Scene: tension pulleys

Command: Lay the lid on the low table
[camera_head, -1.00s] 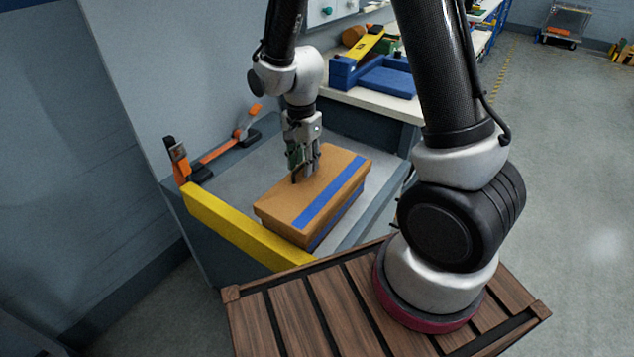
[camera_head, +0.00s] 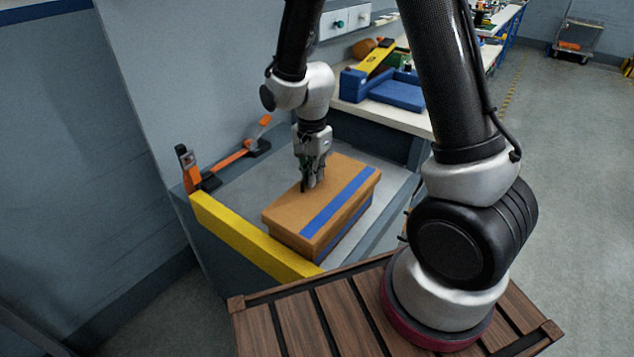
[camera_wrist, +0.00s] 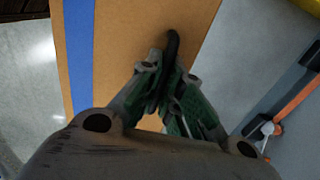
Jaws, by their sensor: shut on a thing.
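The lid (camera_head: 290,213) is a brown cardboard top with a blue stripe. It sits on a brown box (camera_head: 292,238), also with blue on its side, on a low grey table (camera_head: 378,208). My gripper (camera_head: 309,186) is above the lid, its fingers down at the lid's top. In the wrist view, my gripper's green-padded fingertips (camera_wrist: 168,85) are closed together around a dark handle (camera_wrist: 172,48) on the lid, which fills the middle of that view (camera_wrist: 123,45). The lid appears level and on the box; I cannot see a gap below it.
A yellow bar (camera_head: 250,240) edges the table's near left side. An orange clamp (camera_head: 232,160) lies at the back left. A workbench with a blue tray (camera_head: 398,93) stands behind. Some table surface is bare right of the box.

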